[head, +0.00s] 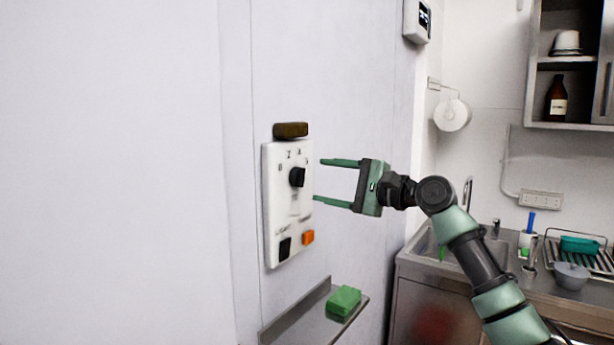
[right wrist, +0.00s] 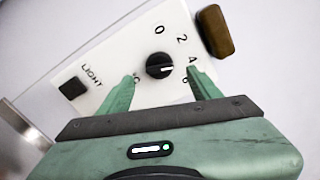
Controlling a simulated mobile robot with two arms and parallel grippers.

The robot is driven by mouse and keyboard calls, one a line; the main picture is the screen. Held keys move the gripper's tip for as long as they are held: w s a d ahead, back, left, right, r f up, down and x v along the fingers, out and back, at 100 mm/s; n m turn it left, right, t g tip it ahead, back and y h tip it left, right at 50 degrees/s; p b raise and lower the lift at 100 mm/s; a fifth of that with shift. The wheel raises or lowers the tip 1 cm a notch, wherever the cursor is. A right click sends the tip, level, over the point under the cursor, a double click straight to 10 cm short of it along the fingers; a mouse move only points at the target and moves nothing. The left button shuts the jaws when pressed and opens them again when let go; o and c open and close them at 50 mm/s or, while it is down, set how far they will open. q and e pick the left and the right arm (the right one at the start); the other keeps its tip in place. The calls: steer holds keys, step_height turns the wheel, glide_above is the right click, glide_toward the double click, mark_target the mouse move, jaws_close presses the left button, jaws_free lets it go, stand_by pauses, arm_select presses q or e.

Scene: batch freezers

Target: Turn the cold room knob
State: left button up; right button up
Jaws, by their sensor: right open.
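The black cold room knob (head: 297,177) sits on the upper part of a white control panel (head: 273,215) on the pale wall. In the right wrist view the knob (right wrist: 160,66) is a round black dial with a white pointer mark, among printed numbers. My right gripper (head: 318,180) is open and empty, just to the right of the panel, its two green fingers pointing left toward the knob. In the right wrist view the fingers (right wrist: 160,82) lie to either side below the knob; the knob appears beyond their tips, not gripped. My left gripper is not in view.
A brown block (head: 290,130) sits above the panel. A black switch (head: 285,248) and an orange button (head: 308,237) are low on it. Below, a metal shelf (head: 290,325) holds a green sponge (head: 343,301). A sink counter (head: 420,262) stands at right.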

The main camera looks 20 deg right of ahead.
mark_target(304, 178)
steer(key=p+x, duration=0.1)
steer(key=x, duration=0.3)
steer(key=shift+w+a+r+p, duration=0.1)
steer(key=shift+w+a+p, duration=0.15)
steer(key=shift+p, duration=0.1)
steer(key=shift+w+a, duration=0.4)
steer(key=shift+w, duration=0.05)
steer(key=c, duration=1.3)
steer(key=shift+c, duration=0.2)
